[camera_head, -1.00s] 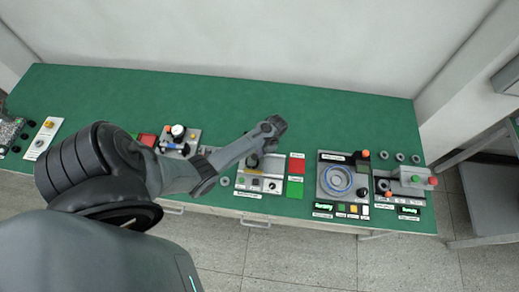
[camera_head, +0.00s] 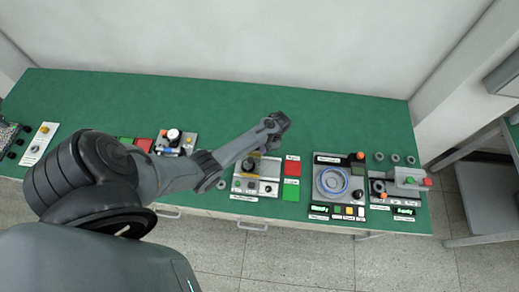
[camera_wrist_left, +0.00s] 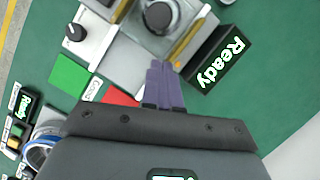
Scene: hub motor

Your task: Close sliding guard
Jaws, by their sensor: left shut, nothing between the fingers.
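A station (camera_head: 262,188) with a grey panel and a dark knob stands at the front middle of the green table, partly hidden by my left arm. In the left wrist view the station's plate (camera_wrist_left: 112,60) shows with a large dark round knob (camera_wrist_left: 160,17) and a yellow bar (camera_wrist_left: 190,45). I cannot tell for certain which part is the sliding guard. My left gripper (camera_head: 279,122) is above the table just behind this station. Its purple fingers (camera_wrist_left: 165,85) are shut with nothing between them, close to the yellow bar; contact is unclear. My right gripper is not in view.
A black "Ready" display (camera_wrist_left: 219,61) is beside the fingers. A red pad (camera_head: 293,168) and a green pad (camera_head: 291,190) lie right of the station. A blue-ring station (camera_head: 331,184) and another station (camera_head: 402,182) stand farther right. The table's back (camera_head: 340,110) is clear.

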